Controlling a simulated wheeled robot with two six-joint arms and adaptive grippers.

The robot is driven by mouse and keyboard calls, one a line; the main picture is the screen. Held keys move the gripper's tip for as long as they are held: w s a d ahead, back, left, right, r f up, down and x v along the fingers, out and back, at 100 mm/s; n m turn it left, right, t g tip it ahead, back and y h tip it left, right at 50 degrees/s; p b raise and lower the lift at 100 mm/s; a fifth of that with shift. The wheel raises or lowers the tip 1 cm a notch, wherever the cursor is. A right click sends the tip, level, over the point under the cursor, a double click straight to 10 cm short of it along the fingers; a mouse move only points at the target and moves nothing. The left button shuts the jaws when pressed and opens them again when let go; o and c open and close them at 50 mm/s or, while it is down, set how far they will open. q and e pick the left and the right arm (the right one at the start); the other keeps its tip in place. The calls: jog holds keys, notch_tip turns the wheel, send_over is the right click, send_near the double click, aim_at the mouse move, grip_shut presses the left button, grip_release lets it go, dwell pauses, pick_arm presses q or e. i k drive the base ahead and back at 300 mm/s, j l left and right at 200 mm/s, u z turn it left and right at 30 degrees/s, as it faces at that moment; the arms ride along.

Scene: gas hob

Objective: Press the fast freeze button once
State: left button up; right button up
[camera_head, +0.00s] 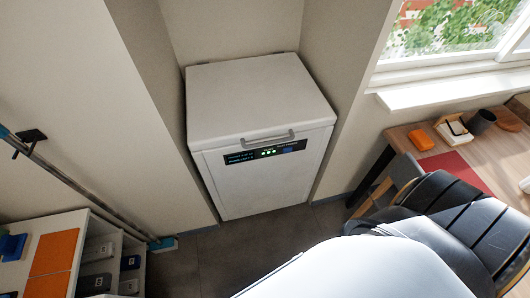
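A white chest freezer (261,99) stands in a wall recess ahead, with its lid shut and a grey handle (267,138) on the lid's front edge. A dark control panel (264,153) runs along the upper front, just below the lid. It shows blue-white display text at left, several green lights (267,152) in the middle and a blue button-like patch (288,150) at right. The panel's lettering is too small to read, so I cannot tell which part is the fast freeze button. Neither of my grippers is in view.
A low shelf (60,255) with boxes stands at left, by a leaning pole with a mop-like foot (163,244). A wooden desk (480,150) stands at right under a window. Dark floor (250,235) before the freezer is clear.

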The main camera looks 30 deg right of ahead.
aim_at(289, 149)
jog(key=z, duration=1.2)
